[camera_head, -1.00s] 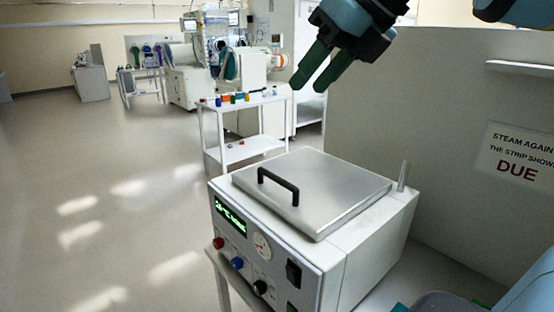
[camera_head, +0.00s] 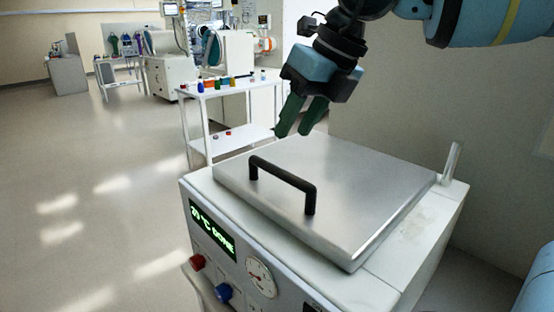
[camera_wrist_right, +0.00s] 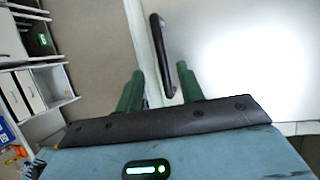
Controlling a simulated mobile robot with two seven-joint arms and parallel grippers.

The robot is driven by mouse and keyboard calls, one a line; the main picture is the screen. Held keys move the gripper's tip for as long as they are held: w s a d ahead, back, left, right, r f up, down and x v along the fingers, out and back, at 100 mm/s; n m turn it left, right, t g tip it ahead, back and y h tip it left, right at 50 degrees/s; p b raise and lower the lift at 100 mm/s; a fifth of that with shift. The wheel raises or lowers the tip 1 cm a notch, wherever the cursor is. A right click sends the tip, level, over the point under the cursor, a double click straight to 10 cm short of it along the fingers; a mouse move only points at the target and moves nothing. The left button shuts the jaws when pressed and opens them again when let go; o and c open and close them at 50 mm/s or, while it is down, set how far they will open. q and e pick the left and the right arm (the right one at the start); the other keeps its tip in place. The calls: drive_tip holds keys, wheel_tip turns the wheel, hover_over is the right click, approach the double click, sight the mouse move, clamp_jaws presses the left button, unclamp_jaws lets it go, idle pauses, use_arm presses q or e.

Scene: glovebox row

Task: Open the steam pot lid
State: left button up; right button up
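The steam pot (camera_head: 400,291) is a white box with a green display, a gauge and red and blue knobs on its front. Its flat metal lid (camera_head: 350,190) lies closed on top. A black bar handle (camera_head: 283,181) stands near the lid's front left edge. My right gripper (camera_head: 297,130) has green fingers, spread apart and empty, above the lid's far left side, behind the handle. In the right wrist view the handle (camera_wrist_right: 162,55) lies beyond the fingertips (camera_wrist_right: 160,78), apart from them. My left gripper is not in view; a blue arm part shows at the lower right.
A short metal post (camera_head: 451,161) stands at the pot's back right corner. A white side table (camera_head: 232,88) with small coloured bottles stands behind the pot. A grey wall closes the right side. The floor at left is clear.

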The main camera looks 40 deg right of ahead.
drive_tip(key=shift+x, duration=3.85)
clamp_jaws()
